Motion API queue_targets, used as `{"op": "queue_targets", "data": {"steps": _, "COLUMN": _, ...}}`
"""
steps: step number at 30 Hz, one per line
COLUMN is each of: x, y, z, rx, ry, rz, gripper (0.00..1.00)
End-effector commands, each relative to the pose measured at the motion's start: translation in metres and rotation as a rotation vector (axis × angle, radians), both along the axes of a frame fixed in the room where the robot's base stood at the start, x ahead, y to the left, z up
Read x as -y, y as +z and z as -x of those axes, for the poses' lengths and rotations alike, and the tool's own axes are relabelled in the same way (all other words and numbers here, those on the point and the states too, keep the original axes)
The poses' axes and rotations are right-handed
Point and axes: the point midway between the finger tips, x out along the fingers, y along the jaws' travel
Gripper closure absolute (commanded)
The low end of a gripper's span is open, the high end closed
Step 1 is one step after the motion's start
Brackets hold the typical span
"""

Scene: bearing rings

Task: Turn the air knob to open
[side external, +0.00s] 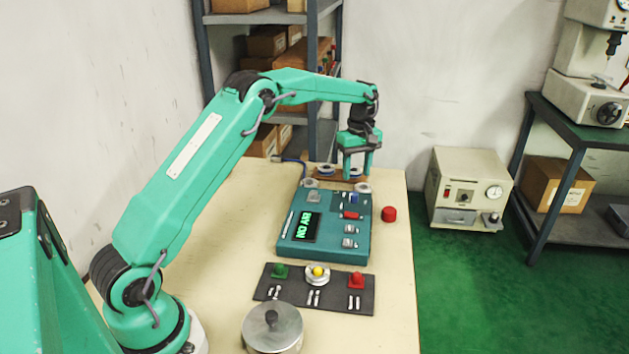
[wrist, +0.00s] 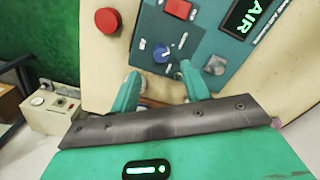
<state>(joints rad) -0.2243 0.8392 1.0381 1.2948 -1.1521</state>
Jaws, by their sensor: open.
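The teal control box (side external: 288,247) lies on the table, and its display (side external: 305,227) reads "NO AIR" in green. The blue air knob (wrist: 161,54) is on the box's face in the wrist view, with small white marks beside it. It shows small in the side view (side external: 354,198); I cannot tell which way it points. My gripper (wrist: 161,75) is open and empty, fingers pointing down. In the wrist view the knob appears between and just beyond the fingertips, not visibly touched. In the side view my gripper (side external: 357,176) hangs over the box's far end.
A red round button (side external: 389,214) stands right of the box. A wooden board with rings (side external: 325,173) is behind it. In front are a dark mat (side external: 265,292) with green, yellow and red pieces and a lidded metal pot (side external: 272,335). The table's right edge is close.

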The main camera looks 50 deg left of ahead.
Motion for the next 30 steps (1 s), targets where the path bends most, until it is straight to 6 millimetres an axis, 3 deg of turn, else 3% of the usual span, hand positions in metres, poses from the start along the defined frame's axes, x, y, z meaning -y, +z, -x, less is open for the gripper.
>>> {"op": "queue_targets", "data": {"steps": 18, "x": 0.0, "y": -0.065, "z": 0.003, "rx": -0.001, "ry": -0.001, "rz": 0.0, "gripper": 0.54}}
{"op": "queue_targets", "data": {"steps": 30, "x": 0.0, "y": -0.071, "z": 0.003, "rx": 0.0, "ry": -0.001, "rz": 0.0, "gripper": 0.54}}
